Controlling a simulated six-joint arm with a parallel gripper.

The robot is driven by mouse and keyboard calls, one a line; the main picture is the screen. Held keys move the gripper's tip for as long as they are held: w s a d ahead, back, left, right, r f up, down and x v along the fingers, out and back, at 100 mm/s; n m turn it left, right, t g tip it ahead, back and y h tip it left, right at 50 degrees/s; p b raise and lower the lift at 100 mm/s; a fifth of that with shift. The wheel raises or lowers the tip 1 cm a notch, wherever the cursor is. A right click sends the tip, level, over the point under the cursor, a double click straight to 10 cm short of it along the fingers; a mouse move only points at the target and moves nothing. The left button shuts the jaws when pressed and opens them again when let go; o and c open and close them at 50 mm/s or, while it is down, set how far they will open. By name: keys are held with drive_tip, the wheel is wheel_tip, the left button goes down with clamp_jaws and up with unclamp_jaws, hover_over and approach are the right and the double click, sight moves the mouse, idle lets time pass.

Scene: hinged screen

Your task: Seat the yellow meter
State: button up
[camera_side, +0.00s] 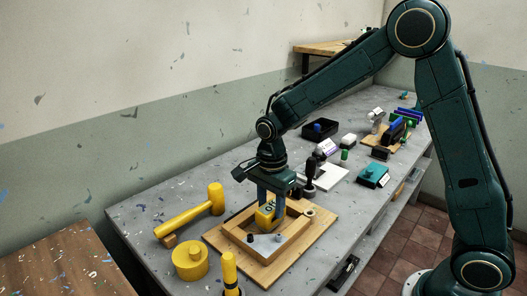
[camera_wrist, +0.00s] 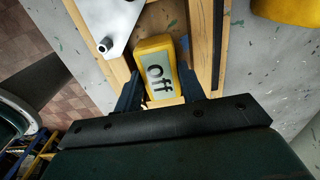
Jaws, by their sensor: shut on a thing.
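The yellow meter (camera_side: 264,215) is a small block with a grey display reading "Off". My gripper (camera_side: 270,200) is shut on it, with a finger on each side, over the wooden frame (camera_side: 235,237) on a board. In the wrist view the meter (camera_wrist: 157,68) sits between the fingers of my gripper (camera_wrist: 160,92), display facing the camera. It lies inside or just over the frame, beside a light grey plate (camera_wrist: 108,22) with a metal post. Whether its underside touches the board is hidden.
A yellow mallet (camera_side: 190,217), a yellow round block (camera_side: 190,261) and a yellow-handled tool (camera_side: 230,270) lie left and in front of the board. Behind the gripper stand a white plate (camera_side: 325,178), a teal box (camera_side: 372,175) and a black tray (camera_side: 320,130).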

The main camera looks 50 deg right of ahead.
drive_tip(key=shift+f, duration=0.65)
idle(0.7)
drive_tip(key=o, duration=1.1)
drive_tip(key=shift+c, duration=0.2)
drive_tip(key=shift+r, duration=0.1)
wheel_tip(320, 180, up, 14)
drive_tip(key=shift+f, duration=0.2)
